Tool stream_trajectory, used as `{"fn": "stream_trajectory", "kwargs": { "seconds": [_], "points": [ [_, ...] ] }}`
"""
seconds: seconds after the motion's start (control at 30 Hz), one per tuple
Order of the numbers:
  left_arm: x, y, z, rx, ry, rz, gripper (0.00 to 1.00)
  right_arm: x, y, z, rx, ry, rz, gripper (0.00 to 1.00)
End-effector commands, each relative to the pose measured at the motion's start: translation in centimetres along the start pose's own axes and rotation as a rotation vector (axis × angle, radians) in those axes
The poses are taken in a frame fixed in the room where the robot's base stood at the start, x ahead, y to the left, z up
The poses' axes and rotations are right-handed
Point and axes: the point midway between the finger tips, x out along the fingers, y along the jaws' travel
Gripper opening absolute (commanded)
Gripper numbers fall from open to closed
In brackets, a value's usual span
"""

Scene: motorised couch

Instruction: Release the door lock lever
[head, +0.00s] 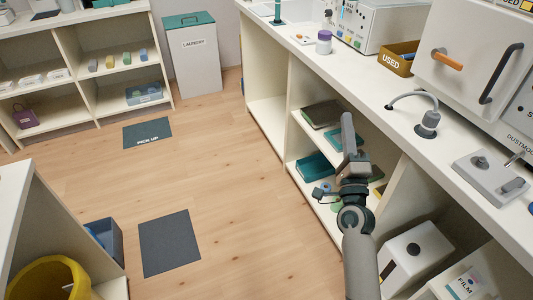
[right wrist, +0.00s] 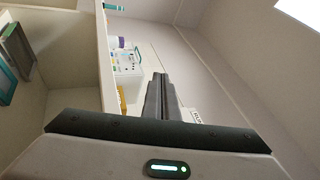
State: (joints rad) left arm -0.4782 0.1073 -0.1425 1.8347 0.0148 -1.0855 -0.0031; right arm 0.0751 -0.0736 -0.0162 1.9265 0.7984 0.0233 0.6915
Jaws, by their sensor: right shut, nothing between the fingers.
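A white cabinet machine (head: 462,42) stands on the counter at the upper right, partly cut off by the frame. Its door carries an orange-handled lever (head: 447,61), pointing right and slightly down from a round grey pivot. A dark bar handle (head: 500,73) is to the right of the lever. My right gripper (head: 348,125) is shut and empty, pointing up in front of the open shelves, left of and apart from the machine. Its closed fingers (right wrist: 160,95) also show in the right wrist view, where I cannot make out the lever. My left gripper is out of view.
The long counter (head: 398,117) has a grey curved-pipe fixture (head: 427,122), a brown "USED" bin (head: 398,62) and a grey switch block (head: 490,178) near the machine. Shelves below hold books and boxes. The wooden floor (head: 220,165) to the left is mostly clear.

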Motion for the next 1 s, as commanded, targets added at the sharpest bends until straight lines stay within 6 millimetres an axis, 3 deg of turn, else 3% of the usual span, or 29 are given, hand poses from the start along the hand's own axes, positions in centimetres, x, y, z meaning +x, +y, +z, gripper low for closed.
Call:
{"fn": "stream_trajectory", "kwargs": {
  "seconds": [0.03, 0.2, 0.53, 0.73, 1.0],
  "points": [
    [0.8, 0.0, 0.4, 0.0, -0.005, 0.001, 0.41, 1.3, -1.0, -1.1, 0.068, 0.057, -0.048, 0.0],
    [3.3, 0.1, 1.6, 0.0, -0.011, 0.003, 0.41, 4.1, -3.4, -5.4, 0.305, 0.253, -0.203, 0.0],
    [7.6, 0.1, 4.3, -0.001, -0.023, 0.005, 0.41, 6.0, -4.5, -13.0, 0.738, 0.639, -0.487, 0.0],
    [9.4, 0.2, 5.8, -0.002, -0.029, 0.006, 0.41, 5.7, -3.4, -15.4, 0.918, 0.828, -0.611, 0.0],
    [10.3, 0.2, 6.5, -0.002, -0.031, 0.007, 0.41, 5.3, -2.6, -16.2, 1.007, 0.932, -0.676, 0.0]
  ]
}}
